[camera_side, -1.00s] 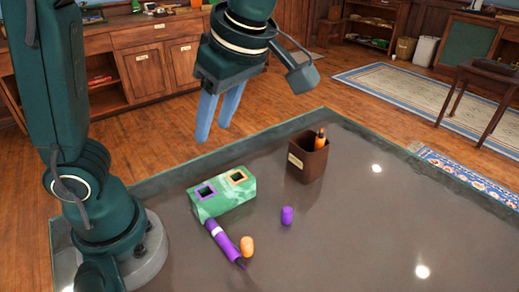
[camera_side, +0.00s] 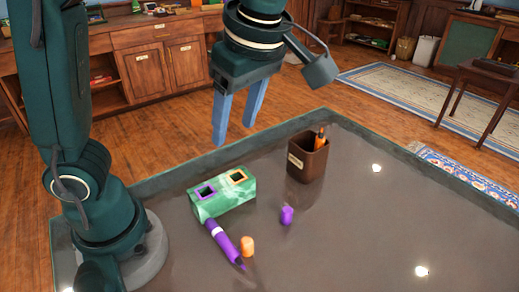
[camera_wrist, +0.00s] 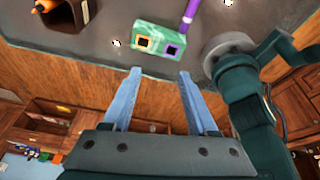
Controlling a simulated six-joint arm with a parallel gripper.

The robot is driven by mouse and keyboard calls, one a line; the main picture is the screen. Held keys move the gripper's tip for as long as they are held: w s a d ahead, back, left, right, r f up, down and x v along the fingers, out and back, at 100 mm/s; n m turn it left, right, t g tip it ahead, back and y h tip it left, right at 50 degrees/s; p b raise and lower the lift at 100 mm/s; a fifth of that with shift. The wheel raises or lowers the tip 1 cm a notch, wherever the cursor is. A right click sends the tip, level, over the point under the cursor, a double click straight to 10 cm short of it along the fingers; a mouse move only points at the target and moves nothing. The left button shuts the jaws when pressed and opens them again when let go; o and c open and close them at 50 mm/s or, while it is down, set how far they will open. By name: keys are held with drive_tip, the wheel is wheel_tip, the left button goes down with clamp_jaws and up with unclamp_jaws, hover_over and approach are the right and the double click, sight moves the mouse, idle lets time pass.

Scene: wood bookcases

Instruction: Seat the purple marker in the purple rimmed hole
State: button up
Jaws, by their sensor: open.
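The purple marker (camera_side: 223,241) lies on the table, uncapped, its dark tip toward the front and its back end close to the green block. It also shows in the wrist view (camera_wrist: 190,12). The green block (camera_side: 221,208) has a purple rimmed hole (camera_side: 205,192) on the left and an orange rimmed hole (camera_side: 238,176) on the right. In the wrist view the purple rimmed hole (camera_wrist: 173,50) is on the right. My gripper (camera_side: 233,137) is open and empty, with blue fingers pointing down, high above and behind the block.
A purple cap (camera_side: 287,215) and an orange cap (camera_side: 247,246) stand on the table near the marker. A brown cup (camera_side: 307,160) holding an orange marker (camera_side: 320,140) stands at the back. The table's right side is clear.

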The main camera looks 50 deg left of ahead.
wheel_tip(320, 180, down, 6)
drive_tip(key=d+r+m+h, duration=0.1)
drive_tip(key=d+m, duration=0.1)
drive_tip(key=h, duration=0.3)
hover_over(225, 240)
wheel_tip(225, 240, down, 10)
drive_tip(key=shift+s+f, duration=0.1)
drive_tip(key=shift+f, duration=2.55)
drive_tip(key=shift+c, duration=0.3)
clamp_jaws()
